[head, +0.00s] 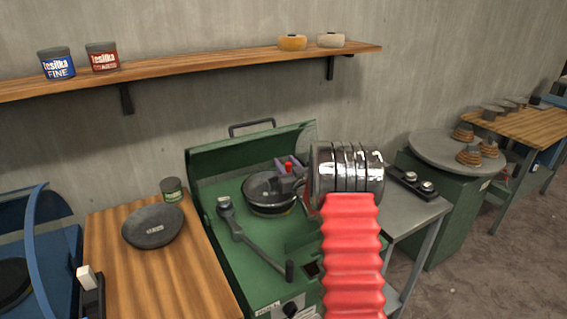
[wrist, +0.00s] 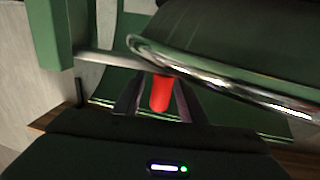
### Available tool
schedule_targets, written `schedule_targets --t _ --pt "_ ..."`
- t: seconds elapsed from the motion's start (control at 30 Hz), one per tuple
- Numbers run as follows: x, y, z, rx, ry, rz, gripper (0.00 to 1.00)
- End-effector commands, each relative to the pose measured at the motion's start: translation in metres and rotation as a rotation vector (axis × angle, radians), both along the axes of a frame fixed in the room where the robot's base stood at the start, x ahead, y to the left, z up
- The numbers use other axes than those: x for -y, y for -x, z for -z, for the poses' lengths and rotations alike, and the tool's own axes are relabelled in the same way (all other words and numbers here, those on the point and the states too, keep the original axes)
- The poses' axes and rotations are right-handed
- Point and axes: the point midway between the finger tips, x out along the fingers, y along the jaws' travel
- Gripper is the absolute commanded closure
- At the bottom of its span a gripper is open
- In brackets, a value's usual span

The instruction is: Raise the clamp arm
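The clamp arm shows in the wrist view as a pale metal rod (wrist: 110,61) running in from the left to a red handle (wrist: 162,93). In the head view only the small red handle (head: 288,167) stands out, above the metal bowl (head: 262,190) on the green machine. My gripper (wrist: 162,82) has one dark finger on each side of the red handle. Whether the fingers touch it is unclear. In the head view, my gripper (head: 288,180) is over the right side of the bowl, partly hidden by my wrist. The bowl's shiny rim (wrist: 215,95) crosses the wrist view close to the handle.
The green machine's (head: 215,160) raised back guard stands behind the bowl. A long dark lever (head: 250,243) lies on its left front. A wooden table (head: 110,245) with a dark disc is on the left; a grey table (head: 415,215) is on the right.

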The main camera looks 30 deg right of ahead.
Motion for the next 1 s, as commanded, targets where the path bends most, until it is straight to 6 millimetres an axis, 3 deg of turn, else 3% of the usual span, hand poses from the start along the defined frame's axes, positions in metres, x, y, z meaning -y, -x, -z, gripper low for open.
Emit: schedule_targets --t 0.2,0.47,1.0 --pt "0.0017 -0.0118 0.0001 0.0 0.0 -0.001 0.63" --pt "0.0014 -0.0125 -0.0002 0.0 0.0 -0.001 0.63" --pt "0.0007 -0.0125 -0.0004 0.0 0.0 -0.002 1.0"
